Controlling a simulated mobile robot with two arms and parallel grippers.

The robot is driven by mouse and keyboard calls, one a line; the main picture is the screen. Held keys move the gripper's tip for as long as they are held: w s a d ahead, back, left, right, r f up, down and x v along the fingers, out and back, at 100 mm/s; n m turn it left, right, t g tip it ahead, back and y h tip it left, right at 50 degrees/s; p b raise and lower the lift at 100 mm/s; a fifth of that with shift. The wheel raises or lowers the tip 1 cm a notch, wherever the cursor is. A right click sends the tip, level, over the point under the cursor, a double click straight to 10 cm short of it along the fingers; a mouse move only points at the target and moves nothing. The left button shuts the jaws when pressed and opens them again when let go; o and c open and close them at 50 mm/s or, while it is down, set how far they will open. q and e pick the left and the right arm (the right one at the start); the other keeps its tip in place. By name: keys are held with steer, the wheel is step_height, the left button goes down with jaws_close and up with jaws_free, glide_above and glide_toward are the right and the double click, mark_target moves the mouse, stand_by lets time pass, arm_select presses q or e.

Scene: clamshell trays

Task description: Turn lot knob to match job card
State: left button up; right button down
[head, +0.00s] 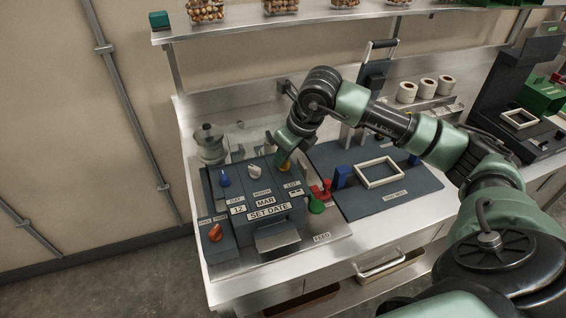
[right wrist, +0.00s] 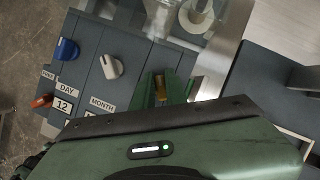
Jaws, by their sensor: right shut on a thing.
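The dark date box (head: 268,226) stands on the steel counter, with labels DAY, MONTH and LOT and windows showing 12 and MAR. The lot window (head: 296,192) is too small to read. The yellow lot knob (head: 285,165) is mostly hidden by my right gripper (head: 284,158). In the right wrist view a sliver of the yellow knob (right wrist: 160,90) shows between the green fingers (right wrist: 162,88), which are shut on it. The blue day knob (head: 224,177) and white month knob (head: 253,173) stand to its left. I cannot make out a job card. My left gripper is out of view.
An orange knob (head: 215,233) sits at the box's left and a green knob (head: 316,206) at its right. A dark tray station with a pale frame (head: 380,172) stands to the right. Label rolls (head: 427,86) stand behind. A shelf (head: 300,18) runs overhead.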

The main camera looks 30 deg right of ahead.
mark_target(293, 172)
steer(key=shift+n+y+b, duration=0.4)
steer(key=shift+n+b, duration=0.1)
steer(key=shift+n, duration=0.3)
steer(key=shift+r, duration=0.1)
steer(key=c, duration=1.4)
jaws_free()
steer(key=shift+c, duration=0.2)
steer(key=b+v, duration=0.1)
steer(key=v, duration=0.6)
steer(key=shift+r+b, duration=0.35)
